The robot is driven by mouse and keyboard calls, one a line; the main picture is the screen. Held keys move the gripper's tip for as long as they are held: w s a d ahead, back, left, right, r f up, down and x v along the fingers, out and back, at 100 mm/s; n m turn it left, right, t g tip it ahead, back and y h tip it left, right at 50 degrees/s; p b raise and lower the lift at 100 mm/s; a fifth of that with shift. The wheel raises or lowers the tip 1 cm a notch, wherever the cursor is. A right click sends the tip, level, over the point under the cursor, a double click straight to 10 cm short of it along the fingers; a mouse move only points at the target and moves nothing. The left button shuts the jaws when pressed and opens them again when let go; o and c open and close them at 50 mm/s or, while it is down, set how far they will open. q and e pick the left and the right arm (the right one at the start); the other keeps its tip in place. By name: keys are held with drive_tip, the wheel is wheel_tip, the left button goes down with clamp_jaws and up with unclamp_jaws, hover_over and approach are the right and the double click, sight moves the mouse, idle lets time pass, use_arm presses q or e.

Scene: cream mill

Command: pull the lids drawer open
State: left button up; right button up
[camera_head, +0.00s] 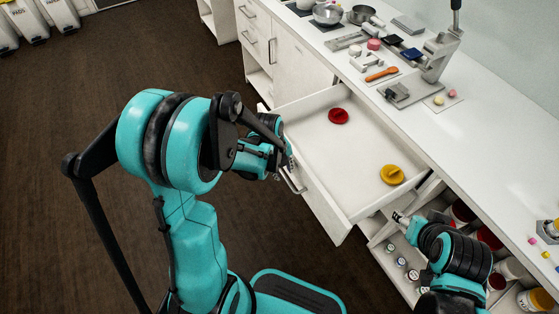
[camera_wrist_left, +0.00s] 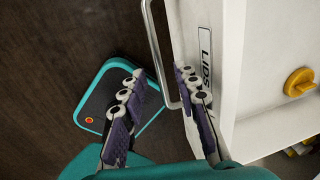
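The lids drawer (camera_head: 325,172) is white and stands pulled out from under the counter. A red lid (camera_head: 338,116) and a yellow lid (camera_head: 392,174) lie in it. In the left wrist view its front bears a "LIDS" label (camera_wrist_left: 205,55) and a metal bar handle (camera_wrist_left: 156,45); the handle (camera_head: 293,182) also shows in the head view. My left gripper (camera_wrist_left: 160,76) is open, its fingers apart on either side of the handle; I cannot tell whether they touch it. In the head view it (camera_head: 286,160) is partly hidden by my arm. My right gripper (camera_head: 399,217) is beside the drawer's near right corner, its finger state unclear.
The counter (camera_head: 480,135) carries a press, an orange spoon (camera_head: 381,74), bowls and small tools. Open shelves with jars (camera_head: 535,299) lie below it at the right. Closed cabinets (camera_head: 300,62) stand beyond the drawer.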

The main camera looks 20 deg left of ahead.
use_arm(q)
wheel_tip(320, 180, up, 10)
drive_tip(key=s+a, duration=0.1)
drive_tip(key=shift+s+f, duration=0.25)
drive_tip(key=shift+s, duration=0.05)
idle(0.3)
drive_tip(key=s+d+r+n+t, duration=0.1)
drive_tip(key=s+r+n+t, duration=0.1)
drive_tip(key=n, duration=1)
drive_tip(key=s+d+r+n+t+y, duration=0.1)
drive_tip(key=s+r+n+t, duration=0.2)
drive_tip(key=n, duration=1)
drive_tip(key=s+r, duration=0.2)
drive_tip(key=s, duration=0.2)
drive_tip(key=shift+d, duration=0.35)
drive_tip(key=shift+s, duration=0.1)
